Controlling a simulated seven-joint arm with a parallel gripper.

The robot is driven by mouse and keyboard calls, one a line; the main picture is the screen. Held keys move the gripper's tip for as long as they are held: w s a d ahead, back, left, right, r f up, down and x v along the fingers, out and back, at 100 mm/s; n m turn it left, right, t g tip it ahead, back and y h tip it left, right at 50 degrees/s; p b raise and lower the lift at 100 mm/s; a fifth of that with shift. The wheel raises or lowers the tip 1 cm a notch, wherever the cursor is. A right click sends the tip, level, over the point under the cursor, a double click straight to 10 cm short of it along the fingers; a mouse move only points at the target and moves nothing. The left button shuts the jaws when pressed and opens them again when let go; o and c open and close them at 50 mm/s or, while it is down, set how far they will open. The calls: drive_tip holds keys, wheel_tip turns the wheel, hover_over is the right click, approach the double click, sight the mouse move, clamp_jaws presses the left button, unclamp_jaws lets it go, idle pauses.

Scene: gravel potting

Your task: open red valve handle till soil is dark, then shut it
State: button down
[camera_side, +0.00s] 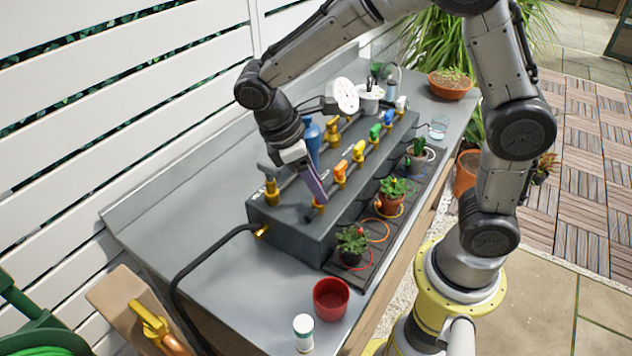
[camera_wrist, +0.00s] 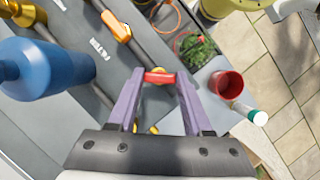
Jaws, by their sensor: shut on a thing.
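My gripper (camera_side: 319,203) is at the near end of the row of valves on the dark grey block (camera_side: 290,238). In the wrist view, its purple fingers (camera_wrist: 160,80) are shut on the red valve handle (camera_wrist: 160,77), a short bar held across between the tips. In the side view the fingers hide most of that valve. A small leafy plant in a dark pot (camera_side: 350,258) stands in front of the block by a red ring (camera_side: 335,268). The plant also shows in the wrist view (camera_wrist: 197,50). Its leaves hide the soil, so I cannot tell its shade.
Orange (camera_side: 341,171), yellow (camera_side: 358,152), green (camera_side: 375,132) and blue (camera_side: 389,117) valve handles continue along the block. A blue bottle (camera_side: 311,140) stands behind. A red pot (camera_side: 331,298) and a white jar (camera_side: 304,333) stand at the bench's near end.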

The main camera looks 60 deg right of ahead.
drive_tip(key=m, duration=0.2)
drive_tip(key=m+g+y, duration=0.1)
drive_tip(key=m, duration=0.1)
drive_tip(key=shift+w+d+m+y, duration=0.1)
drive_tip(key=shift+m+y, duration=0.2)
drive_tip(key=m, duration=0.2)
drive_tip(key=m+y, duration=0.1)
drive_tip(key=m, duration=0.1)
drive_tip(key=shift+d+y, duration=0.1)
drive_tip(key=shift+y, duration=0.2)
drive_tip(key=shift+m, duration=0.3)
drive_tip(key=shift+c, duration=1.6)
unclamp_jaws()
drive_tip(key=v, duration=1.4)
drive_tip(key=shift+w+f, duration=0.15)
